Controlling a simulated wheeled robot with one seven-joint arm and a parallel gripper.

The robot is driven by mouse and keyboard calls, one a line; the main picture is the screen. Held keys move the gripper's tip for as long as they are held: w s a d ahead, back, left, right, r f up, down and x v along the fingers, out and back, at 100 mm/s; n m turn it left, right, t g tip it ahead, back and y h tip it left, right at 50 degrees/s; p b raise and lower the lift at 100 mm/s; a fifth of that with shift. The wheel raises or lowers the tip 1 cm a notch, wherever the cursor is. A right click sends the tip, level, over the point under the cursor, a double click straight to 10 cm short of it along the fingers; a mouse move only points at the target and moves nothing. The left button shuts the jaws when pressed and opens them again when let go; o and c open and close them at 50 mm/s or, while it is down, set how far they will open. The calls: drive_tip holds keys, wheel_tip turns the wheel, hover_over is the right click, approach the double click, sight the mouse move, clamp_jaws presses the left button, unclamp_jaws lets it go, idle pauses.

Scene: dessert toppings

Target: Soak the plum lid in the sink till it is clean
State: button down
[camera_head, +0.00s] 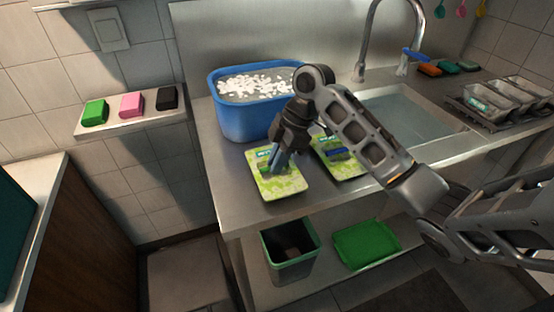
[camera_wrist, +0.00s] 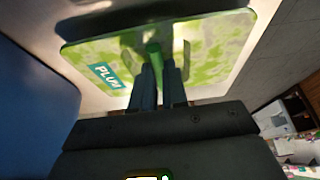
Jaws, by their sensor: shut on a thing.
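The plum lid (camera_wrist: 215,45) is a rectangular plate with a teal "PLUM" label and a green knob handle (camera_wrist: 153,50). Green patches cover much of its surface. In the head view the plum lid (camera_head: 284,184) is at the counter's front left, in front of the blue tub. My gripper (camera_head: 277,160) is above it, fingers pointing down. In the wrist view my gripper (camera_wrist: 160,75) is shut on the green handle. I cannot tell whether the lid touches the counter. The sink (camera_head: 405,112) is to the right, partly behind my arm.
A blue tub (camera_head: 240,122) with white bits on top stands behind the lid. A second green-patched lid (camera_head: 350,168) lies to the right, partly hidden by my arm. A faucet (camera_head: 369,35) rises behind the sink. A rack of containers (camera_head: 510,100) stands at the right.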

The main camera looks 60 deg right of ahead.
drive_tip(key=shift+f, duration=0.25)
drive_tip(key=c, duration=1.1)
unclamp_jaws()
drive_tip(key=shift+r, duration=0.1)
drive_tip(key=shift+c, duration=0.2)
drive_tip(key=shift+r, duration=0.15)
